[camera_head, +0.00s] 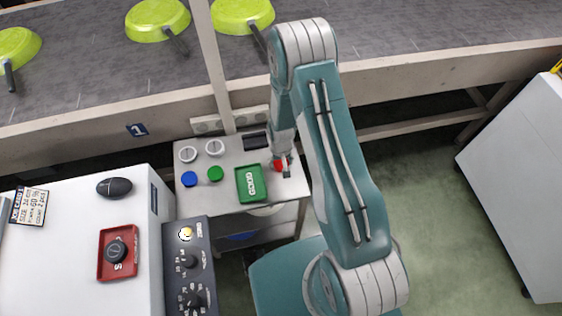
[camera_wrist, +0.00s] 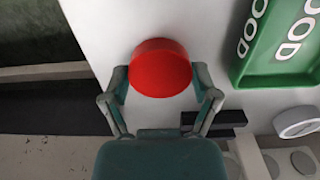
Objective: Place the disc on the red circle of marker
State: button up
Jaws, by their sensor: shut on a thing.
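A red disc (camera_wrist: 160,68) with a thick rim sits between the fingertips of my gripper (camera_wrist: 161,82) in the wrist view. My gripper is shut on it, one finger on each side. In the head view the red disc (camera_head: 278,165) shows small beside my gripper (camera_head: 284,163), at the right part of the small white table (camera_head: 225,195). I cannot tell whether the disc touches the tabletop. I see no separate red circle of a marker; it may be hidden.
A green tray marked GOOD (camera_head: 240,190) lies just left of the disc. Blue (camera_head: 189,179) and green (camera_head: 215,173) discs and two white round pieces lie further left. A black block (camera_head: 256,141) lies behind. A red tray (camera_head: 105,262) is on the left cabinet.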

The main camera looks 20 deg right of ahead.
jog(key=o, duration=1)
jog(key=shift+f, duration=0.1)
jog(key=shift+o, duration=0.2)
